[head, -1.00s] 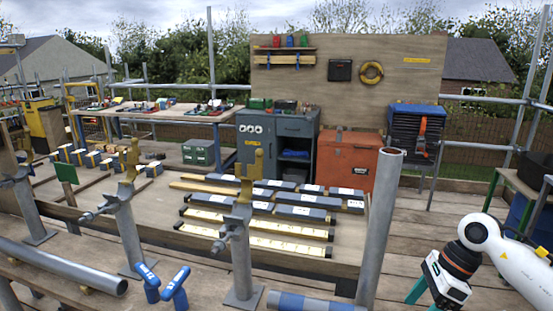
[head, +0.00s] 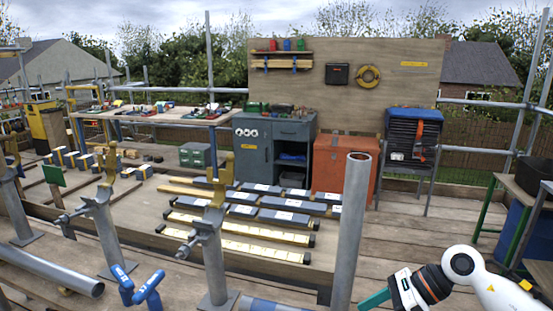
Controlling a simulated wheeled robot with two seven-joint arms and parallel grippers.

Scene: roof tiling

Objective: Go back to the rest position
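My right gripper (head: 375,299) is at the bottom right, at the end of my white arm. One teal finger shows pointing left; the other is hidden or below the frame edge. The two fingers showed apart a second ago, and I see nothing held. It is in front of the plank deck, to the right of the tall grey pipe (head: 351,232). My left gripper is not in view.
Grey posts with yellow forked heads (head: 222,180) stand close in front, beside blue-handled tools (head: 139,285). Behind them, dark and yellow strips (head: 238,245) lie on a platform. An orange chest (head: 344,166) and blue drawer cabinet (head: 413,137) stand behind. Deck planks right of the pipe are clear.

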